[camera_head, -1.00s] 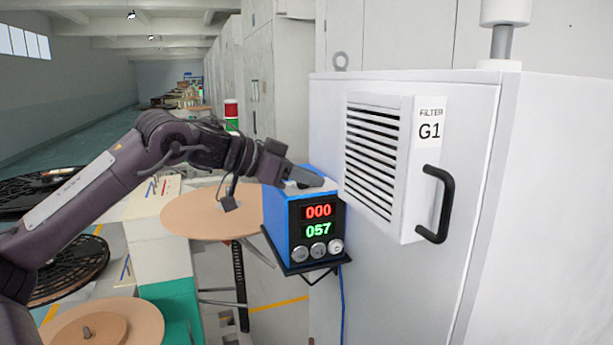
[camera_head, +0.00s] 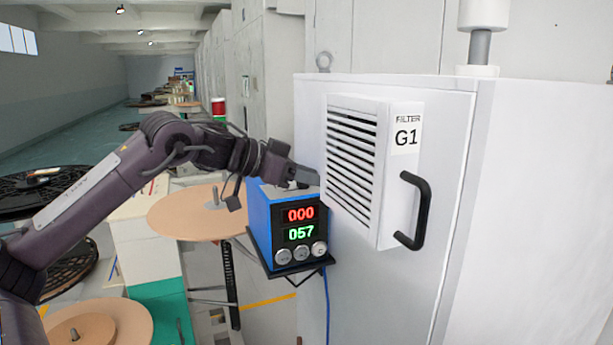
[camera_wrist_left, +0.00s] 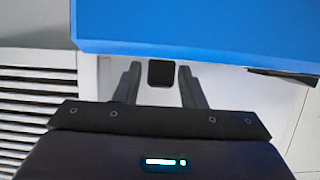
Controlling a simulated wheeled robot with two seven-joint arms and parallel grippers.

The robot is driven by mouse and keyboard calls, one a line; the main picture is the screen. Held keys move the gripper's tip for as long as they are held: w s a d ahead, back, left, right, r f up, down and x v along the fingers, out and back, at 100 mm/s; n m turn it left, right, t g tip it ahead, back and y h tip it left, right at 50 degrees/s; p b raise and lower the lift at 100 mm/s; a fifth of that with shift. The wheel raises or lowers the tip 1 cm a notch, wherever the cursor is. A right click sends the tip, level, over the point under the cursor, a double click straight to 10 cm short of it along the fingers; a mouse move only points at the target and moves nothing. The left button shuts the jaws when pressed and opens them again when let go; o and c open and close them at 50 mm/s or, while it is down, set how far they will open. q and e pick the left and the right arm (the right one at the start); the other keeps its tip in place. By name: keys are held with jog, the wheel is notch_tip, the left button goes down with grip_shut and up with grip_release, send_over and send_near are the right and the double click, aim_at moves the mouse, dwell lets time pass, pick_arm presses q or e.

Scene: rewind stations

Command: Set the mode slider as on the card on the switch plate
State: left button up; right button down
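My left gripper (camera_head: 306,176) comes in from the left in the head view, above the blue counter box and close to the louvred filter box. In the left wrist view its two fingers (camera_wrist_left: 160,85) stand apart. A small dark block (camera_wrist_left: 160,73) shows between them; I cannot tell what it is or whether the fingers touch it. No switch plate, card or mode slider can be made out in either view. My right gripper is not in view.
The blue counter box (camera_head: 260,225) reads 000 and 057 and sits on a black shelf (camera_head: 290,270). The louvred filter box (camera_head: 390,190), labelled G1, has a black handle (camera_head: 415,212) and projects from the white cabinet (camera_head: 310,110). Round tan discs (camera_head: 175,217) lie to the left.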

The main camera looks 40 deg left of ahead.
pick_arm(q)
jog(key=shift+o, duration=0.3)
jog(key=shift+f, duration=0.1)
jog(key=shift+s+a+b, duration=0.25)
jog(key=shift+s+b, duration=0.15)
jog(key=shift+b, duration=0.05)
jog(key=b+v, duration=0.2)
jog(key=v, duration=0.4)
jog(key=shift+s+r+b, duration=0.1)
jog(key=shift+r+b, duration=0.15)
jog(key=shift+b, duration=0.15)
jog(key=shift+s+a+r, duration=0.15)
